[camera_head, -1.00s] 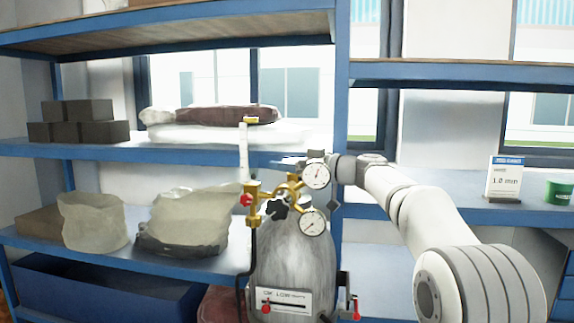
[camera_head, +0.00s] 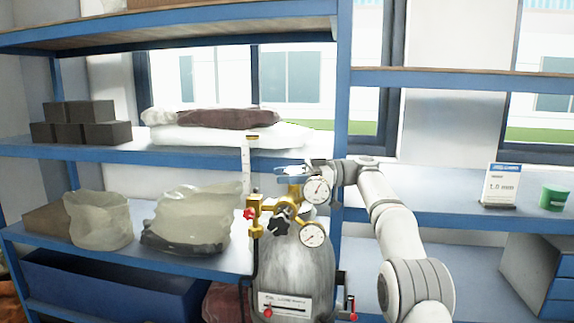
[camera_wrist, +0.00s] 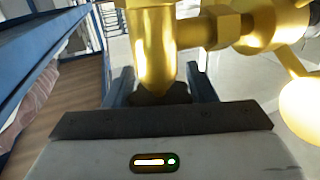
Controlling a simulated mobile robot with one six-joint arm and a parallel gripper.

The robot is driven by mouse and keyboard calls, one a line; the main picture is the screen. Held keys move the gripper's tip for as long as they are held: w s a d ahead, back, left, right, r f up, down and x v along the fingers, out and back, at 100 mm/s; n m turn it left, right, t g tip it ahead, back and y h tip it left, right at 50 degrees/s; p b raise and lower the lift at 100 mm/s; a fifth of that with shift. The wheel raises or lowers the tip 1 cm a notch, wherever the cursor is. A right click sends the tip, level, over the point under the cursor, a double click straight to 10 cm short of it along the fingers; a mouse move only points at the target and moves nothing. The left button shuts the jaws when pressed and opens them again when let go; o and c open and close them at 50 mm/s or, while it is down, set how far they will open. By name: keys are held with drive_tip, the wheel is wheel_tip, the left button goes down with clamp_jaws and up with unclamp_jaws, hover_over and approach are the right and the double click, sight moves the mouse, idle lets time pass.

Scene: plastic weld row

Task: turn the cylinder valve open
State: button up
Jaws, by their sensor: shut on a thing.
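The grey gas cylinder (camera_head: 298,270) stands upright in front of the shelves. A brass valve and regulator body (camera_head: 291,203) sits on its top, with two round dial gauges (camera_head: 318,190) and a black knob (camera_head: 279,222) at the front. My gripper (camera_head: 292,172) is at the top of the brass valve, coming from the right. In the wrist view the fingers (camera_wrist: 163,88) stand on either side of a dark part (camera_wrist: 165,95) just below the brass body (camera_wrist: 153,50). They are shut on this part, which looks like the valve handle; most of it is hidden.
A red-handled fitting (camera_head: 250,214) and an upright pale gauge tube (camera_head: 245,165) stand left of the valve. Sacks and grey blocks (camera_head: 90,123) lie on the left shelves. A sign (camera_head: 501,186) and green tub (camera_head: 553,197) stand on the right shelf.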

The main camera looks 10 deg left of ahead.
drive_tip(key=shift+n+g+p, duration=0.3)
drive_tip(key=shift+n+g, duration=0.1)
drive_tip(key=o, duration=1)
drive_tip(key=shift+c, duration=0.2)
drive_tip(key=shift+d, duration=0.1)
drive_tip(key=v, duration=0.7)
drive_tip(key=shift+w+d, duration=0.2)
drive_tip(key=shift+d, duration=0.1)
